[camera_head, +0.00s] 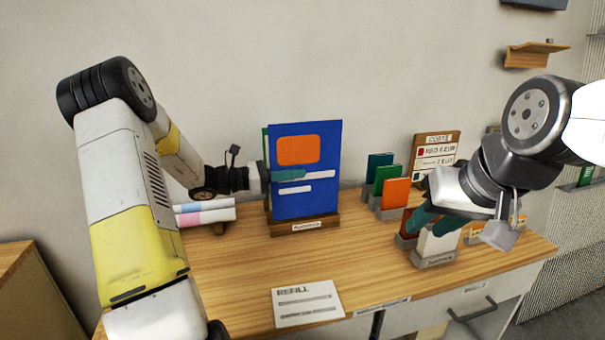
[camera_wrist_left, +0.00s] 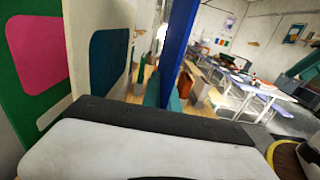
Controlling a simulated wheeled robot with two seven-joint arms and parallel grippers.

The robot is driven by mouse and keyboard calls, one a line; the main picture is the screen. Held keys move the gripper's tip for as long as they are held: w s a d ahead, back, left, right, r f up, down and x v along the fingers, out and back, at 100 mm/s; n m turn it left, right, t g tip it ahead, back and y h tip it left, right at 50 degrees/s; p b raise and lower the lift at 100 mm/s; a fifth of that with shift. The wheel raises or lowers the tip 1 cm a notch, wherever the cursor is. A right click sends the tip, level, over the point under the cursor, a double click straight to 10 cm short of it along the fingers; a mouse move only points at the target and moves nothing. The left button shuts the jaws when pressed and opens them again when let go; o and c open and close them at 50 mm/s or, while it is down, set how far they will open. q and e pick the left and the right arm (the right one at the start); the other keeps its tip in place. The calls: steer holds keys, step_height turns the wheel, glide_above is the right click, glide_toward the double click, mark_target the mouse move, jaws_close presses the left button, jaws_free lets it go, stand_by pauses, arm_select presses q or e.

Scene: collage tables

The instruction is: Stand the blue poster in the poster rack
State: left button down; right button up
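The blue poster (camera_head: 310,205), with an orange block and white bars, is upright at the poster rack (camera_head: 305,226). Its lower edge is at the rack's wooden front; whether it sits in a slot cannot be told. My left gripper (camera_head: 288,175) reaches in from the left, one teal finger across the poster's front. In the left wrist view the poster (camera_wrist_left: 179,40) shows edge-on between the two teal fingers (camera_wrist_left: 164,95), which look closed on it. My right gripper (camera_head: 434,221) has its teal fingers apart above a small grey holder with white cards (camera_head: 438,242).
A green poster with a pink block (camera_wrist_left: 38,50) and a pale one with a teal block (camera_wrist_left: 108,60) stand beside the blue poster. Rolled papers (camera_head: 205,213) lie left of the rack. A REFILL sheet (camera_head: 307,303) lies in front. Colored folders (camera_head: 385,187) stand right.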

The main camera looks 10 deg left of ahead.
arm_select(q)
steer(key=shift+f, duration=0.1)
stand_by(0.3)
steer(key=shift+f, duration=1.25)
step_height(320, 180, down, 2)
steer(key=shift+f, duration=0.1)
stand_by(0.5)
steer(key=c, duration=1.6)
jaws_free()
steer(key=shift+o, duration=0.2)
